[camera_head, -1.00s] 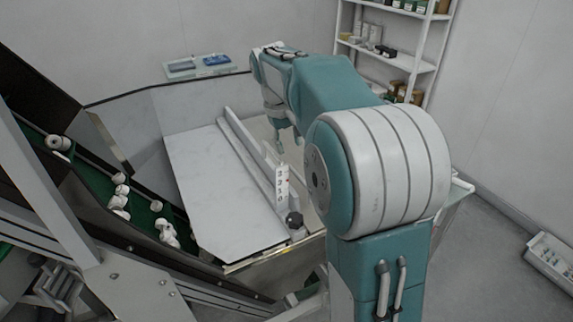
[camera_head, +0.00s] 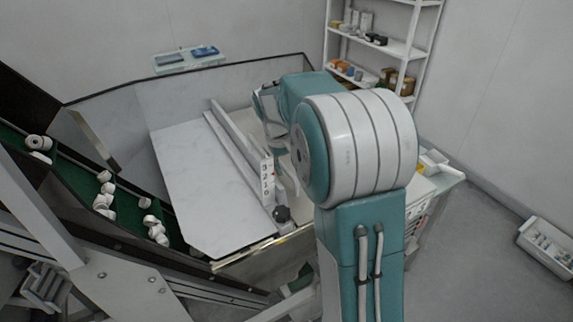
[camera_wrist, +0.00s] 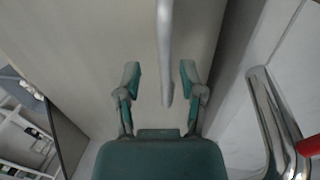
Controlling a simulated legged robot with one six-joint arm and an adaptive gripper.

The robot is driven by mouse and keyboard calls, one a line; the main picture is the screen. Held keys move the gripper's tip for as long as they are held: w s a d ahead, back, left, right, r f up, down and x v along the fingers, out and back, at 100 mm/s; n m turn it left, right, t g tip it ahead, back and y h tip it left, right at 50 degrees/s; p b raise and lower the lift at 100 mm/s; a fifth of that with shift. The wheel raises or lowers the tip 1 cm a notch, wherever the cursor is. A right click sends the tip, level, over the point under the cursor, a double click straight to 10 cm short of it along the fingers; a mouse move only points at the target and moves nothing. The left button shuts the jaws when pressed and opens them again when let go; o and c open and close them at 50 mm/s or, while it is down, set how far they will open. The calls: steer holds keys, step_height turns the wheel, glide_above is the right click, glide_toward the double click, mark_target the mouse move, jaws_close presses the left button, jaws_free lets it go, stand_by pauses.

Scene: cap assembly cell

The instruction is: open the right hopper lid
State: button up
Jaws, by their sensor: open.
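The right hopper lid shows as a pale flat panel (camera_wrist: 85,40) under my gripper in the wrist view. A light bar (camera_wrist: 165,45), which looks like its handle, runs down from the top of that view and ends between my fingers. My gripper (camera_wrist: 160,76) is open, with one finger on each side of the bar and visible gaps to both.
A marked white block (camera_head: 266,178) and a dark knob (camera_head: 281,213) sit at the rail's near end. A green conveyor (camera_head: 122,205) with several white caps is at left. In the wrist view, a shiny metal tube (camera_wrist: 272,115) and a red part (camera_wrist: 309,146) are at right.

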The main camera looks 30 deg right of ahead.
steer(key=shift+a, duration=0.25)
steer(key=shift+c, duration=0.3)
steer(key=shift+a, duration=0.15)
jaws_close()
steer(key=shift+r, duration=0.4)
steer(key=shift+o, duration=0.3)
jaws_free()
steer(key=shift+d, duration=0.35)
steer(key=shift+a+r, duration=0.1)
steer(key=shift+a, duration=0.15)
